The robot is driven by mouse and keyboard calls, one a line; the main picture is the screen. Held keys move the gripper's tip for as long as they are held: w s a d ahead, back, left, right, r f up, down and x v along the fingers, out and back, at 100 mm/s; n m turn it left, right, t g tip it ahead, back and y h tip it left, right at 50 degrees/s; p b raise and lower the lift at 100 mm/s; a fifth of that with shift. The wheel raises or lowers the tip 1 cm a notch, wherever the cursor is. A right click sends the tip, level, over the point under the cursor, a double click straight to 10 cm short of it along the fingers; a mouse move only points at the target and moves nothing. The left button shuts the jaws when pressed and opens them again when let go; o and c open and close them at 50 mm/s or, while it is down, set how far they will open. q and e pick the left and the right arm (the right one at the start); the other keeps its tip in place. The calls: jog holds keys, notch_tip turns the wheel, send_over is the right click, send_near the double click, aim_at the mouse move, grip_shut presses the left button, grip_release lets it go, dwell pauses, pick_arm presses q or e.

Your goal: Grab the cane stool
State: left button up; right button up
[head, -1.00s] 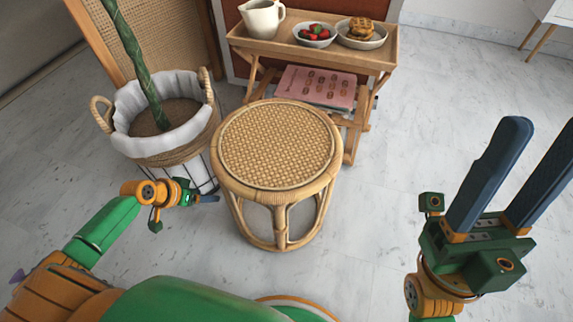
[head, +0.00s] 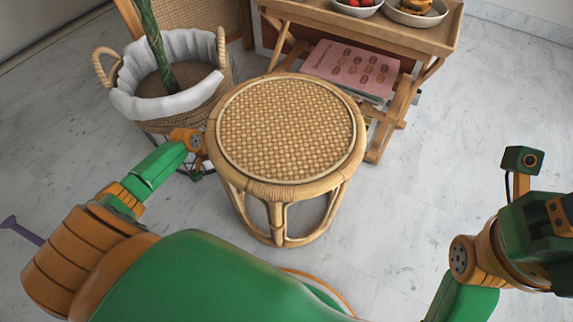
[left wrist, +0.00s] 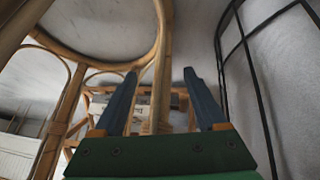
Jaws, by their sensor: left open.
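The cane stool (head: 284,130) stands upright on the floor in the middle of the head view, with a round woven seat and curved rattan legs. In the left wrist view, its pale legs and hoops (left wrist: 70,105) fill the left and centre. My left gripper (left wrist: 160,85) is open, with blue fingers apart; a stool leg shows in the gap between them, but I cannot tell if it lies within their reach. In the head view its fingers are hidden beside the stool's left side. My right gripper (head: 545,225) is at the right edge, its fingers out of frame.
A lined basket planter (head: 165,95) stands close on the stool's left; its black wire stand (left wrist: 243,60) is right of my left fingers. A wooden tray cart (head: 375,33) with magazines (head: 350,68) stands behind the stool. The floor to the right is clear.

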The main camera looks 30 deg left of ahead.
pick_arm(q)
grip_shut()
jog(key=shift+r, duration=0.1)
dwell(1.2)
jog(key=shift+w, duration=0.1)
